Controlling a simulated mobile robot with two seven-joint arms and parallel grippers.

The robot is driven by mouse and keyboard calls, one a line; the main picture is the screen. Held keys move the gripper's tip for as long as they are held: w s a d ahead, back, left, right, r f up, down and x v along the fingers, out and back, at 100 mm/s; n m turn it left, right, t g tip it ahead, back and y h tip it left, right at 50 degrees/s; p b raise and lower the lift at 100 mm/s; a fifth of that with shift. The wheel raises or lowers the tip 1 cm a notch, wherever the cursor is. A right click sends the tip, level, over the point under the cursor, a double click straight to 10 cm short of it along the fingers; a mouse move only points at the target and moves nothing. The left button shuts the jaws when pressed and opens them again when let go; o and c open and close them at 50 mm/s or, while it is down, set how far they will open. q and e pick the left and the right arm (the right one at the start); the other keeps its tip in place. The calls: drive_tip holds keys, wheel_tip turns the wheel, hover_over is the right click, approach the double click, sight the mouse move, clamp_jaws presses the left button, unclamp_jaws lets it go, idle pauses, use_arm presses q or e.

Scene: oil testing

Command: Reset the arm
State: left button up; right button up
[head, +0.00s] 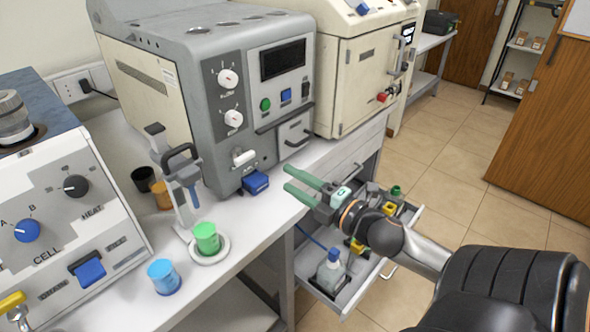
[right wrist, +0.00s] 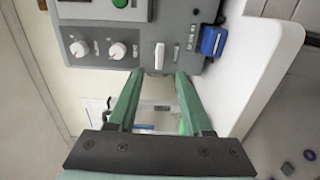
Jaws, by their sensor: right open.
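My right arm comes in from the right in the head view. Its gripper (head: 294,184) has two green fingers, spread apart with nothing between them. It is in front of the grey testing machine (head: 200,60), above the bench edge and beside the open drawer. In the right wrist view the open fingers (right wrist: 157,80) point toward the machine's front panel with its white knobs (right wrist: 97,50). My left gripper does not show in either view.
A green cup (head: 206,238) stands on a white dish, with a blue cup (head: 163,277) nearby on the bench (head: 222,290). A control box (head: 60,190) is at left. The open drawer (head: 345,296) holds several items. Floor (head: 470,150) is clear at upper right.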

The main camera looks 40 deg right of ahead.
idle(0.4)
drive_tip(key=s+a+f+m+g+h, duration=0.1)
drive_tip(key=s+a+f+m+g, duration=0.15)
drive_tip(key=f+m, duration=0.45)
drive_tip(key=s+a+f+m+g, duration=0.2)
drive_tip(key=s+f+m, duration=0.1)
drive_tip(key=f, duration=0.8)
drive_tip(key=s+a+f+m+g+y, duration=0.1)
drive_tip(key=s+a+f+m+g, duration=0.1)
drive_tip(key=a+f, duration=0.4)
drive_tip(key=s+a+f+m+g+y, duration=0.1)
drive_tip(key=s+a+f+m, duration=0.3)
drive_tip(key=a, duration=0.5)
drive_tip(key=shift+s+a+f+m+g+p, duration=0.4)
drive_tip(key=shift+s+f+g, duration=0.25)
drive_tip(key=shift+s+f, duration=0.4)
drive_tip(key=shift+s+d+r, duration=0.15)
drive_tip(key=shift+s+d, duration=0.05)
